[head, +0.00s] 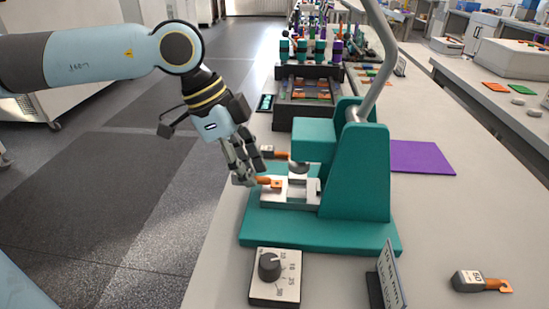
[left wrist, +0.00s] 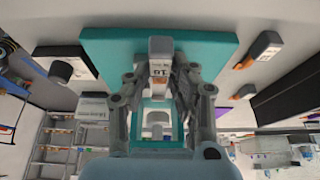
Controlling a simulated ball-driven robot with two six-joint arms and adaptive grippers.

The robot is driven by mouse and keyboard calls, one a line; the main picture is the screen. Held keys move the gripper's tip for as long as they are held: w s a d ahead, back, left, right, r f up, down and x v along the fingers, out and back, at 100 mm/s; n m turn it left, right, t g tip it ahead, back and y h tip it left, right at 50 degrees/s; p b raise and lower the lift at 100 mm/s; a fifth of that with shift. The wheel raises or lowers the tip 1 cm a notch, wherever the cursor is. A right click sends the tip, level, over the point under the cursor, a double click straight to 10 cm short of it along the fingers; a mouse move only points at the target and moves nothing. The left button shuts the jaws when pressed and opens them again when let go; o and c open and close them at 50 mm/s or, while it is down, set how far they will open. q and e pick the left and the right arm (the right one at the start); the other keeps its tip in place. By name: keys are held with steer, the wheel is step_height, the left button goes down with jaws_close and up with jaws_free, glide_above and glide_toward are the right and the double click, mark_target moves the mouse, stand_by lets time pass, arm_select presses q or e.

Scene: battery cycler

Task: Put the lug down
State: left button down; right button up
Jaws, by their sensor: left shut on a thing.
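My left gripper (head: 249,172) is shut on a lug with an orange copper end (head: 270,182), at the front-left of the teal press. In the left wrist view the lug (left wrist: 160,68) sits between the fingers of the left gripper (left wrist: 160,82), its pale body marked 10. The lug's copper end reaches over the press's pale metal die block (head: 292,196); I cannot tell whether it touches. The fingers hide part of the lug. A second lug (head: 272,152) lies behind, beside the press, and a third lug marked 50 (head: 482,282) lies at the right front. My right gripper is not in view.
The teal press (head: 362,185) with its grey lever (head: 382,60) rises right of the gripper. A dial box (head: 274,278) and a standing sign (head: 388,275) are in front. A purple mat (head: 421,157) lies right; a black rack (head: 308,92) stands behind. The bench's left edge is close.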

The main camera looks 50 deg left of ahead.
mark_target(280, 183)
arm_select(q)
steer(key=shift+w+d+r+b, duration=0.1)
steer(key=shift+w+d+b, duration=0.2)
steer(key=shift+w+d, duration=0.4)
steer(key=shift+w+d+b, duration=0.3)
steer(key=shift+w+d, duration=0.45)
steer(key=shift+d, duration=0.3)
steer(key=shift+f, duration=0.3)
steer(key=c, duration=1.2)
jaws_free()
steer(key=shift+f, duration=0.1)
steer(key=shift+o, duration=0.2)
